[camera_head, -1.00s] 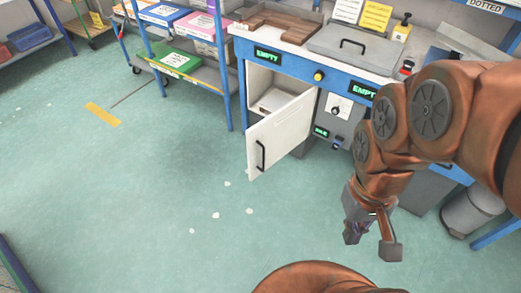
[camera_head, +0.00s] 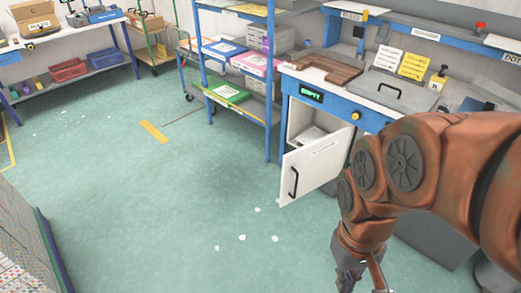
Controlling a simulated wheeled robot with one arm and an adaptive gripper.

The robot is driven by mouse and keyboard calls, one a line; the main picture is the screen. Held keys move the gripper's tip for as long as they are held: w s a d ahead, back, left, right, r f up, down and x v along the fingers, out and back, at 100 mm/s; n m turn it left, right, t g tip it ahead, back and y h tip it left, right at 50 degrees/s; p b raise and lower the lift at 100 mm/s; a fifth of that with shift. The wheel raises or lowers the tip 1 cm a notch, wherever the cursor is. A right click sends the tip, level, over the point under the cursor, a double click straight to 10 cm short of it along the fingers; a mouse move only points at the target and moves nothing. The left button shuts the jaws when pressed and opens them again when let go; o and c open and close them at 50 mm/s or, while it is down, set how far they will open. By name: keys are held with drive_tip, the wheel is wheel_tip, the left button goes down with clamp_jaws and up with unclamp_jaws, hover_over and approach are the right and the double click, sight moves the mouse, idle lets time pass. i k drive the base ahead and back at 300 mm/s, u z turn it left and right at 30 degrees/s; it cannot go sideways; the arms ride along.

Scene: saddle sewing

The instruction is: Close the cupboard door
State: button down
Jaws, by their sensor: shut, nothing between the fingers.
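The white cupboard door (camera_head: 318,168) stands open under the blue-framed workbench. It swings out toward the left front and has a black vertical handle (camera_head: 293,182) near its free edge. The cupboard opening (camera_head: 305,120) shows behind it, with a pale item (camera_head: 308,134) inside. My gripper (camera_head: 362,284) is low in the picture, right of and nearer than the door, and apart from it. Its fingertips are cut off by the bottom edge. It is shut and empty. My arm hides part of the bench front right of the cupboard.
A blue shelf rack (camera_head: 235,105) with coloured boxes stands left of the cupboard. The green floor (camera_head: 165,205) in front and to the left is clear apart from small pale scraps. A panel-like object (camera_head: 30,250) stands at the lower left. A wooden board (camera_head: 325,68) lies on the bench.

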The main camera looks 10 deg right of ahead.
sight(305, 168)
drive_tip(key=u, duration=0.5)
drive_tip(key=i, duration=0.95)
drive_tip(key=u, duration=0.25)
